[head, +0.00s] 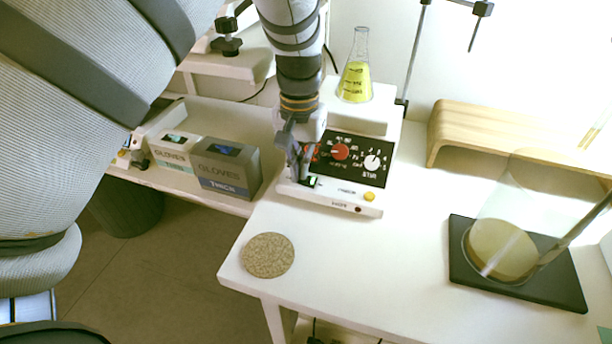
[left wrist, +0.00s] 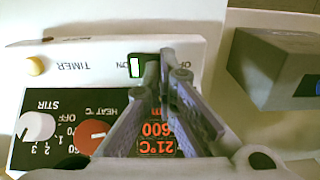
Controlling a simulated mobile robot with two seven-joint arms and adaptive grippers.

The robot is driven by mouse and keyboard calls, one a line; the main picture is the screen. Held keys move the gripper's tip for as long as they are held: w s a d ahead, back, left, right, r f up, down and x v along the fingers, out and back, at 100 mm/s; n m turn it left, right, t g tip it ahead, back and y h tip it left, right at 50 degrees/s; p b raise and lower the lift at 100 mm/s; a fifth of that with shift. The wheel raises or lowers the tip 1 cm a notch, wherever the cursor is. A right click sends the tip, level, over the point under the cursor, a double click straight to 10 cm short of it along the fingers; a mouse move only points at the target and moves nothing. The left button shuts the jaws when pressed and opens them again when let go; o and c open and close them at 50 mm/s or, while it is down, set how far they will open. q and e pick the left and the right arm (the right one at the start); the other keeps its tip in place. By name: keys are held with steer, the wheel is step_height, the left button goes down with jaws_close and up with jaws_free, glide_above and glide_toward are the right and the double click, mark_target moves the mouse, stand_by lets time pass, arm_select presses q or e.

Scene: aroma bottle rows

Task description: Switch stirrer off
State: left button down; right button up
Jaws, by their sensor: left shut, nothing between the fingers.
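The stirrer (head: 371,195) is a white hotplate with a black control panel, a red heat knob and a white STIR knob. A flask of yellow liquid (head: 356,82) stands on its plate. My left gripper (head: 306,180) is shut and empty at the stirrer's front left, by the green-lit power switch (head: 313,182). In the left wrist view the closed fingertips (left wrist: 162,66) are right beside the switch (left wrist: 136,67), between ON and OFF labels; whether they touch it I cannot tell. The display (left wrist: 156,140) reads 21°C and 600, partly hidden by the fingers. My right gripper is out of view.
Two glove boxes (head: 228,168) stand left of the stirrer on a lower surface. A round cork mat (head: 267,255) lies at the table's front left corner. A large beaker (head: 500,249) stands on a black mat at right, near a wooden stand (head: 470,119).

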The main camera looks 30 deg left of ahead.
arm_select(q)
steer(key=shift+f, duration=0.15)
steer(key=shift+r+p, duration=0.9)
steer(key=shift+r, duration=2.65)
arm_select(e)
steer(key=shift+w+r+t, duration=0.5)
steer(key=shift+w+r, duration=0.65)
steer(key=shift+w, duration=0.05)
arm_select(q)
steer(key=shift+f, duration=0.15)
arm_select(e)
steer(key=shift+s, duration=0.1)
